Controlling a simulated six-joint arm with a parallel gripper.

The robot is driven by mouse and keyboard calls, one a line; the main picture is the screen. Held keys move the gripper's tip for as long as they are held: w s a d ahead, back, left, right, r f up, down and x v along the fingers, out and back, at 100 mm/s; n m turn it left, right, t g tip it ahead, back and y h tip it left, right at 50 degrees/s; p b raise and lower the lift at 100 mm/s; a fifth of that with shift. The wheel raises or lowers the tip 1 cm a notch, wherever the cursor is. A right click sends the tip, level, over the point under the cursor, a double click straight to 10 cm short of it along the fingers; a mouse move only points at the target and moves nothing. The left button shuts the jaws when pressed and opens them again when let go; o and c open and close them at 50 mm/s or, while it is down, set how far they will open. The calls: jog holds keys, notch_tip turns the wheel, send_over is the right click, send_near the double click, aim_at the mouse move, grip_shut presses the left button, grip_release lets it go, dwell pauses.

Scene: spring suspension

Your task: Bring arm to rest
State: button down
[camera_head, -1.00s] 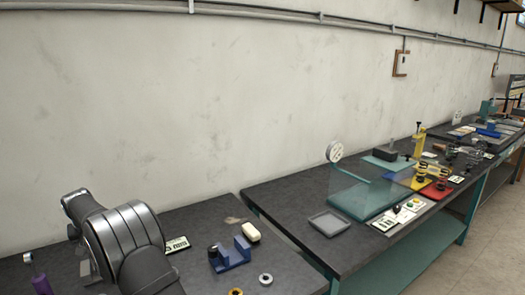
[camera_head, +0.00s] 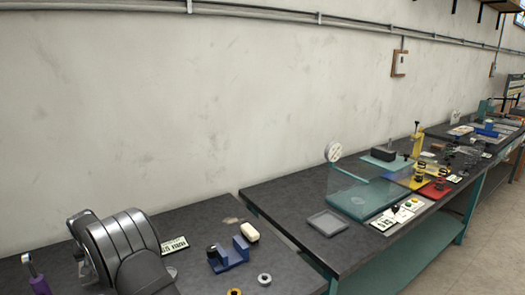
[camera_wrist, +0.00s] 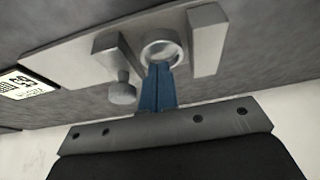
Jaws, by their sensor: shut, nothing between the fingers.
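My arm (camera_head: 125,245) stands at the lower left of the head view, and my gripper is not visible there. In the wrist view my gripper (camera_wrist: 158,72) shows as two blue fingers pressed together with nothing between them. Beyond the fingertips is a grey metal fixture (camera_wrist: 75,62) with upright blocks, a thumb screw (camera_wrist: 122,92) and a metal ring (camera_wrist: 161,50). The fingertips overlap the ring's lower edge in the picture; I cannot tell whether they touch it.
A blue stand (camera_head: 229,256), a cream block (camera_head: 249,232), a metal ring (camera_head: 264,279) and a yellow ring (camera_head: 234,292) are on the near bench right of my arm. A purple-handled tool (camera_head: 40,285) is at far left. A second bench holds a grey tray (camera_head: 327,223).

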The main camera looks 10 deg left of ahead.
dwell(0.3)
notch_tip(320, 180, up, 7)
jog(key=shift+f, duration=0.15)
jog(key=f, duration=0.7)
jog(key=shift+w+d, duration=0.3)
jog(key=shift+d, duration=0.1)
jog(key=shift+s+a, duration=0.75)
jog(key=r, duration=0.3)
jog(key=shift+w+d+r, duration=0.1)
jog(key=shift+w+d, duration=0.05)
jog(key=shift+w, duration=0.05)
jog(key=shift+r, duration=0.55)
jog(key=c, duration=2.1)
grip_release()
